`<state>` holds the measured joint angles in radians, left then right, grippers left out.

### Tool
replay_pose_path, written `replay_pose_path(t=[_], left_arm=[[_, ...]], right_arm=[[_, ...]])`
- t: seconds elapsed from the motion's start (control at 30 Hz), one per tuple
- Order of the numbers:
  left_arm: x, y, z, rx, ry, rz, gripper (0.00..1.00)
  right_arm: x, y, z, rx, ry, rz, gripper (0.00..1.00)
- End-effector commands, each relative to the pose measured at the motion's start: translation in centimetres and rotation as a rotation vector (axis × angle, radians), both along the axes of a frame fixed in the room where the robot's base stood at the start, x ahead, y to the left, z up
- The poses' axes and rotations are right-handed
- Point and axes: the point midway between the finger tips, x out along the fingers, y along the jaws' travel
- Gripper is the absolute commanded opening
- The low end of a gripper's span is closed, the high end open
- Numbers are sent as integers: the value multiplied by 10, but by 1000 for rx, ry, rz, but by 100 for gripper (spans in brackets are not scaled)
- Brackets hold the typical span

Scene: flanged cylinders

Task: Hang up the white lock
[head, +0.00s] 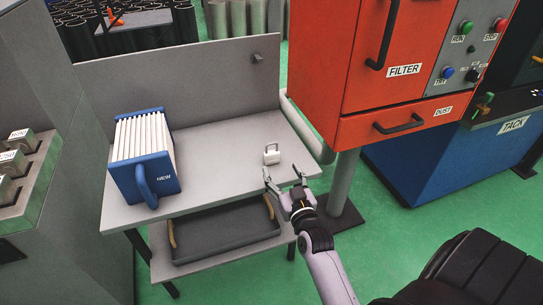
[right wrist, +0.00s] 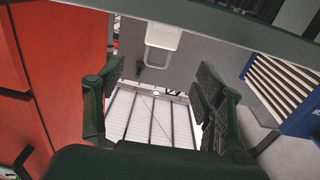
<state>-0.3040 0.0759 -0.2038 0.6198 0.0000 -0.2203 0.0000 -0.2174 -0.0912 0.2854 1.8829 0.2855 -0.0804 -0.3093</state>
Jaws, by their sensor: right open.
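The white lock (head: 272,155) stands on the grey bench top near its right side. It also shows in the right wrist view (right wrist: 163,36), at the top, beyond the fingers. My right gripper (head: 283,173) is open and empty, just in front of the lock on the near side, with its two fingers spread toward it. The fingers do not appear to touch the lock. A small dark hook or peg (head: 257,58) sticks out of the grey back panel, up and behind the lock. My left gripper is not in view.
A blue-framed filter (head: 145,165) marked NEW stands on the left of the bench (head: 215,150). A dark tray (head: 225,232) is on the shelf below. The red filter cabinet (head: 350,60) and its dust drawer (head: 385,125) rise at the right. The bench middle is clear.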

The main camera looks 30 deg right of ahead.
Motion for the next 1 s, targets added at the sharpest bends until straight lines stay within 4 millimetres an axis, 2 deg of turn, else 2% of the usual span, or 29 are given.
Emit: replay_pose_path(t=[0.1, 0.2, 0.43, 0.7, 0.83, 1.0], left_arm=[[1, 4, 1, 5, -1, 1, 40], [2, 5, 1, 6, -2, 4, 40], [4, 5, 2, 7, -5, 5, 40], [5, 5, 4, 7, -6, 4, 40], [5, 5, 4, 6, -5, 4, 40], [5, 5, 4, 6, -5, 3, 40]], right_arm=[[23, -6, 1, 0, -2, 0, 63], [37, -10, 0, 0, -1, 1, 63], [51, -14, 0, 0, 1, 0, 63], [88, -25, 1, 0, 0, -1, 63], [95, -27, 1, 0, 1, -1, 63], [95, -27, 0, 1, 2, -1, 63]])
